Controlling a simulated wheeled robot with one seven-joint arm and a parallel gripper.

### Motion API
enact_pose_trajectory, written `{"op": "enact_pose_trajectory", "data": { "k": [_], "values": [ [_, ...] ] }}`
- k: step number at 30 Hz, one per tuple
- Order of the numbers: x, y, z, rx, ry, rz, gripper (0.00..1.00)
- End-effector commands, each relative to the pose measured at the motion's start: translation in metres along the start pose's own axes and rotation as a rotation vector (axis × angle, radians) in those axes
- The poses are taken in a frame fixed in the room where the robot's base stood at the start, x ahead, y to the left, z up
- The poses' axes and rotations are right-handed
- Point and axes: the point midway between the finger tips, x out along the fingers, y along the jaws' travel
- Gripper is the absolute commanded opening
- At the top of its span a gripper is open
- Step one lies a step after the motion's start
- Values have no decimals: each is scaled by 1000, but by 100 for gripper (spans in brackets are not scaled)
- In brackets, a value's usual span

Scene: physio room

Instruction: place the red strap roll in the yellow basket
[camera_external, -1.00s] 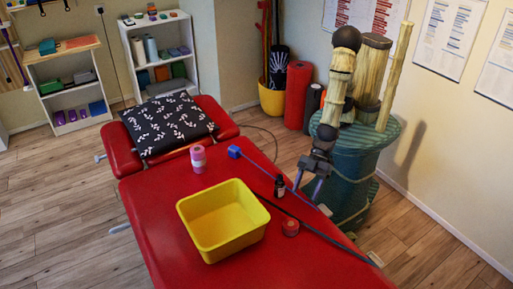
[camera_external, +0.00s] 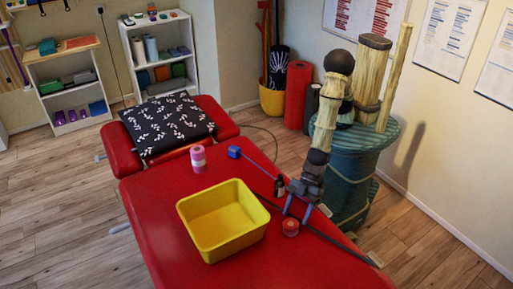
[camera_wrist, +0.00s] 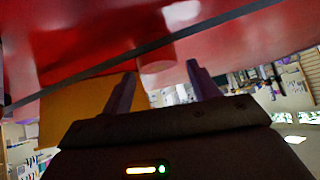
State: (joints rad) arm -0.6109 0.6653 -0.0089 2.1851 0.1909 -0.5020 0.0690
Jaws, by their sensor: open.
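The red strap roll (camera_external: 290,229) stands on the red treatment table (camera_external: 165,215), to the right of the yellow basket (camera_external: 222,247). The basket is open at the top and looks empty. My gripper (camera_external: 297,216) is open, pointing down, just above and behind the roll. In the wrist view its fingers are apart, with the pale end of the roll (camera_wrist: 157,66) seen between the fingertips. The basket (camera_wrist: 85,108) shows there as an orange-yellow patch at left. Whether the fingertips reach down past the roll's top is unclear.
A dark flat strap (camera_external: 335,243) runs diagonally across the table close to the roll. A small dark bottle (camera_external: 279,185) stands just behind my gripper. A blue object (camera_external: 235,152) with a blue cord, a pink roll (camera_external: 198,158) and a patterned pillow (camera_external: 168,124) are farther back.

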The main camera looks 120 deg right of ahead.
Motion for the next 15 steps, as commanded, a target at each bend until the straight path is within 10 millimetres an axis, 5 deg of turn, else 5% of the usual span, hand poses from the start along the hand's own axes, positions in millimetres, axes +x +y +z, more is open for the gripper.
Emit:
{"op": "enact_pose_trajectory", "data": {
  "k": [9,15],
  "values": [
    [42,4,0,0,-1,1,60],
    [49,3,0,0,-1,1,60]
  ]
}}
